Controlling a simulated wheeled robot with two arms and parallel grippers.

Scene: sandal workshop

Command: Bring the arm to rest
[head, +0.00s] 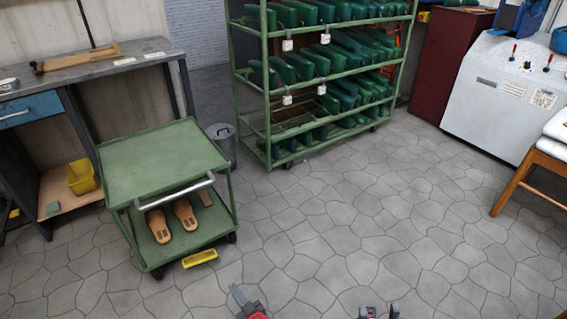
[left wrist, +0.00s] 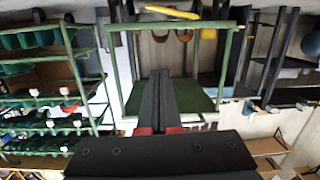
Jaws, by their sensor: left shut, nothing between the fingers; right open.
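My left gripper (head: 238,292) shows at the bottom middle of the head view, over bare floor. In the left wrist view its two dark fingers (left wrist: 160,75) lie together with nothing between them. My right gripper (head: 380,311) shows at the bottom edge of the head view, to the right of the left one. Its two fingertips stand apart and hold nothing; the rest of it is cut off by the frame.
A green cart (head: 165,160) with sandal soles (head: 185,214) on its lower shelf stands left. A yellow object (head: 199,258) lies at its foot. A green rack (head: 265,90) stands behind, a workbench (head: 90,72) left, a grey machine (head: 500,100) right. The middle floor is clear.

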